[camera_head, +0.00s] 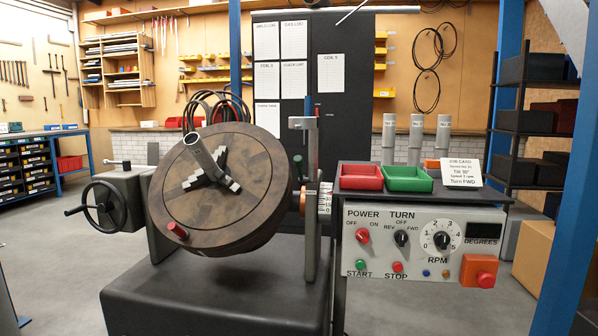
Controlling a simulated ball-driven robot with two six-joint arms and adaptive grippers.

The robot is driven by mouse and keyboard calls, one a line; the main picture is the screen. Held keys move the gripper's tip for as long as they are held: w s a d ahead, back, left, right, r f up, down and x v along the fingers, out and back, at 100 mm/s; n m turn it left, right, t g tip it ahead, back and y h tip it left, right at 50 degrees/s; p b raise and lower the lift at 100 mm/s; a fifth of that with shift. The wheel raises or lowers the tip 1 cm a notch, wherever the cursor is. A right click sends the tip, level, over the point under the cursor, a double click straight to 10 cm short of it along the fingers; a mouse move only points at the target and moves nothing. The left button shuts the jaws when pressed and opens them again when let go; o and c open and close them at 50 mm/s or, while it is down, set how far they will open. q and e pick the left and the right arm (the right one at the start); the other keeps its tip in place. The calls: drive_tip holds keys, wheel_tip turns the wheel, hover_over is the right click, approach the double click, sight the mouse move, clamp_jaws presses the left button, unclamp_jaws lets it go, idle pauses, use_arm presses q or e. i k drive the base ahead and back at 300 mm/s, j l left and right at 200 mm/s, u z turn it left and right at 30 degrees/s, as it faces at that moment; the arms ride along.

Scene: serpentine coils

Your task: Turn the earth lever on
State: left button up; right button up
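Neither of my grippers shows in the head view. No part is clearly labelled as the earth lever, so I cannot tell which one it is. A grey upright post (313,215) stands right of the tilted round wooden-looking turntable (222,210). A small arm with a clamp-like end (301,122) sticks out left from the post's top. A small dark part with a greenish knob (298,160) sits between turntable and post. A red knob (177,231) is on the turntable's lower left edge.
The control panel (425,275) at right carries POWER, TURN and RPM knobs, with red (361,177) and green (405,179) trays and a card (461,173) above. A handwheel (97,207) is at left. A blue post (567,180) stands at far right. Open floor shows at left.

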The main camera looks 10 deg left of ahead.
sight(298, 162)
drive_tip(key=i+j, duration=0.5)
drive_tip(key=j, duration=0.15)
drive_tip(key=i+j, duration=0.55)
drive_tip(key=j+z, duration=0.05)
drive_tip(key=j, duration=0.05)
